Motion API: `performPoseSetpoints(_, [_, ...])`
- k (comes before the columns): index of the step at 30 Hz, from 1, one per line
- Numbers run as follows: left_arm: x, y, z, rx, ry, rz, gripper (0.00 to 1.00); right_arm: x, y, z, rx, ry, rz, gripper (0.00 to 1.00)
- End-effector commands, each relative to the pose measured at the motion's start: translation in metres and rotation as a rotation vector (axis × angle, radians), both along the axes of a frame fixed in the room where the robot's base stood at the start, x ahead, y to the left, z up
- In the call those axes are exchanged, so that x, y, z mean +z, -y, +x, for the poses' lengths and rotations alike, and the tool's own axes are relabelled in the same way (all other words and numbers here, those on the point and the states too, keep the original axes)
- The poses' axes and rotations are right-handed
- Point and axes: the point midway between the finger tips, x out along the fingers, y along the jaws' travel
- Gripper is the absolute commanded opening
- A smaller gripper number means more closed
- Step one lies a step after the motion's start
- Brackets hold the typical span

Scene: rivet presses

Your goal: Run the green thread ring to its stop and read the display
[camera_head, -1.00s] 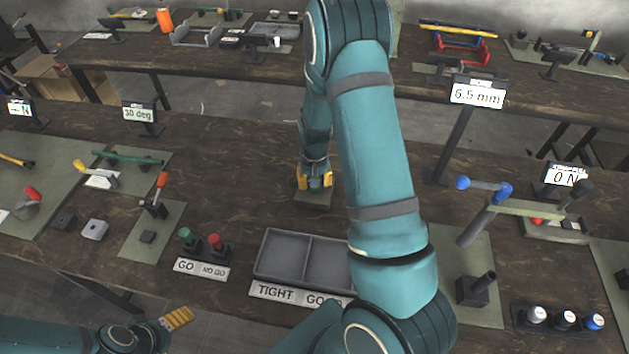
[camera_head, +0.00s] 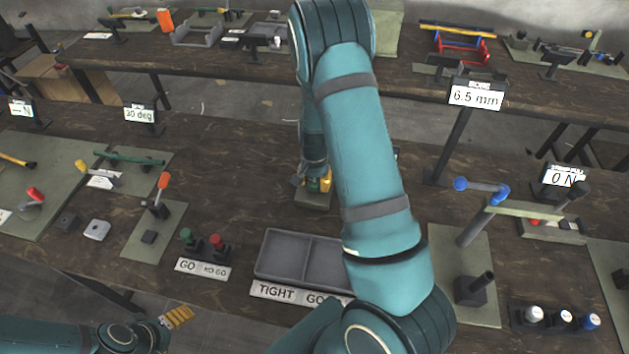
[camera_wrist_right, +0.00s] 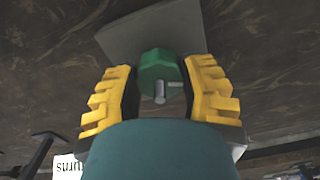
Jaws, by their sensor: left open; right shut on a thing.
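My right gripper (camera_head: 318,182) is at the middle of the workbench, above a small grey-green plate (camera_head: 314,201). In the right wrist view its yellow fingers (camera_wrist_right: 160,90) stand on both sides of the green thread ring (camera_wrist_right: 158,66), shut on it. A thin metal stud (camera_wrist_right: 160,92) shows at the ring, with a short pin at its side. In the head view the ring is hidden by the gripper. Displays read "6.5 mm" (camera_head: 476,96), "30 deg" (camera_head: 139,114) and "0 N" (camera_head: 563,180). My left gripper (camera_head: 178,318) is open and empty at the lower left, off the bench's front edge.
A grey two-part tray (camera_head: 280,258) with "TIGHT" and a partly hidden label lies in front. A blue-knobbed press (camera_head: 485,190) stands at the right. Bare bench lies left of the gripper.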

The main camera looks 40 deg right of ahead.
Motion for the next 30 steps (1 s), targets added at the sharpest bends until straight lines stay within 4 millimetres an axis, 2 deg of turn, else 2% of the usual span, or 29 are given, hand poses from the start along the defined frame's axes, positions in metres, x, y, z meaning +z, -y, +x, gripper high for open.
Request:
performPoseSetpoints(11, [0.000, 0.000, 0.000, 0.000, 0.000, 0.000, 0.75, -0.001, 0.000, -0.001, -0.002, -0.001, 0.000, 0.07])
performPoseSetpoints(12, [0.000, 0.000, 0.000, 0.000, 0.000, 0.000, 0.75, -0.001, 0.000, -0.001, -0.002, -0.002, 0.001, 0.59])
performPoseSetpoints(14, [0.000, 0.000, 0.000, 0.000, 0.000, 0.000, 0.75, -0.001, 0.000, 0.000, -0.002, -0.001, 0.000, 0.77])
performPoseSetpoints(24, [0.000, 0.000, 0.000, 0.000, 0.000, 0.000, 0.75, 0.001, 0.000, 0.000, -0.001, 0.000, 0.000, 0.77])
performPoseSetpoints(30, [0.000, 0.000, 0.000, 0.000, 0.000, 0.000, 0.75, 0.024, -0.001, 0.001, 0.001, 0.003, -0.001, 0.77])
